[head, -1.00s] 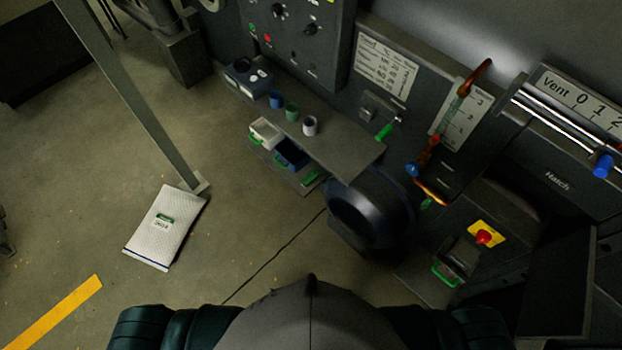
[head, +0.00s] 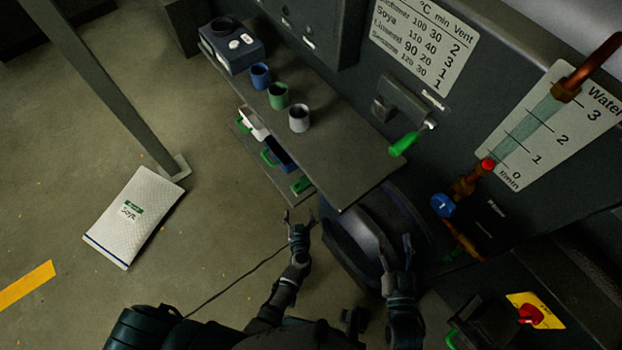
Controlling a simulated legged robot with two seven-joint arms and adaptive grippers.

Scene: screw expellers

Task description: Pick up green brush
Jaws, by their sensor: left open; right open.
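A green handle (head: 404,144) sticks out from the machine's front panel, just above the shelf's right end. A metal piece shows at its upper end; I see no bristles, so I cannot tell if it is the green brush. My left gripper (head: 298,220) is open and empty, below the shelf's front edge, near the trays. My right gripper (head: 396,252) is open and empty, in front of the dark round drum, below the green handle and well apart from it.
The grey shelf (head: 345,165) holds a blue box (head: 231,46) and blue (head: 260,76), green (head: 278,95) and white cups (head: 299,118). Trays with green handles (head: 301,184) sit below. A dark drum (head: 352,228) stands at right. A Soya sack (head: 134,215) lies on open floor.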

